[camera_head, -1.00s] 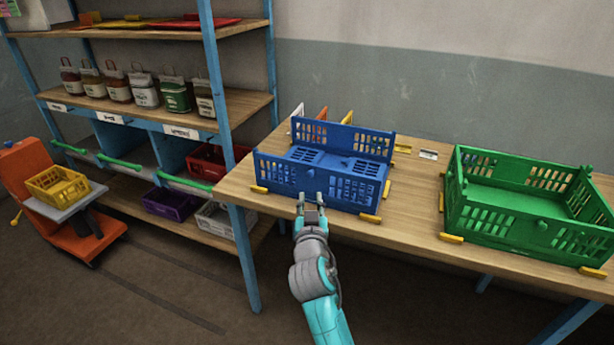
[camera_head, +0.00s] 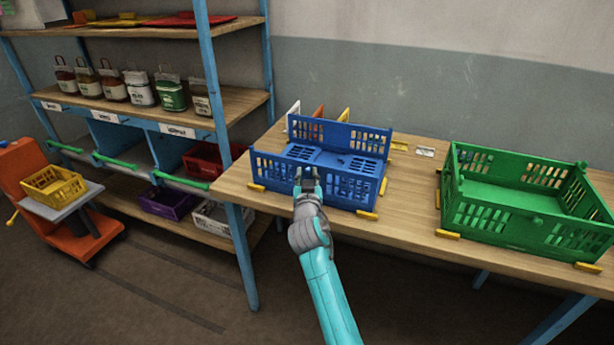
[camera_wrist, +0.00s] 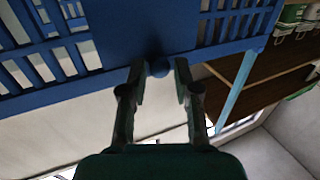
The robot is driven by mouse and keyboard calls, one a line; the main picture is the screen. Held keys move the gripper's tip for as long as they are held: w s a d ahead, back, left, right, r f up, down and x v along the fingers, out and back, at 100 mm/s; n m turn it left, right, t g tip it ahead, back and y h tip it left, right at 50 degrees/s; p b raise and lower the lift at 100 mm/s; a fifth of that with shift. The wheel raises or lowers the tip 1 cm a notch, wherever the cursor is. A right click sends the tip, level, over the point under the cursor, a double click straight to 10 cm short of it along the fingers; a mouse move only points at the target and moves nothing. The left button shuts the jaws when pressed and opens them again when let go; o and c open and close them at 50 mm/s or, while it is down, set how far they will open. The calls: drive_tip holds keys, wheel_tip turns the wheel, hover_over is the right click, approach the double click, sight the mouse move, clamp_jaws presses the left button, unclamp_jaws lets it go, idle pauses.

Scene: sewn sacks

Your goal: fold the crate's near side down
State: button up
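The blue crate (camera_head: 275,172) stands on the wooden table. Its near side and its far side (camera_head: 340,133) are upright; the left and right sides look folded down onto the floor panels. My gripper (camera_head: 307,178) is at the near side's upper edge, left of its middle.
A green crate (camera_head: 500,222) with its sides up stands at the right of the table. Yellow blocks (camera_head: 367,215) sit at the crates' corners. A shelf rack (camera_head: 225,130) with a blue post stands close on the left.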

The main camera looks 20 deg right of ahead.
drive_tip(key=shift+c, duration=0.2)
clamp_jaws()
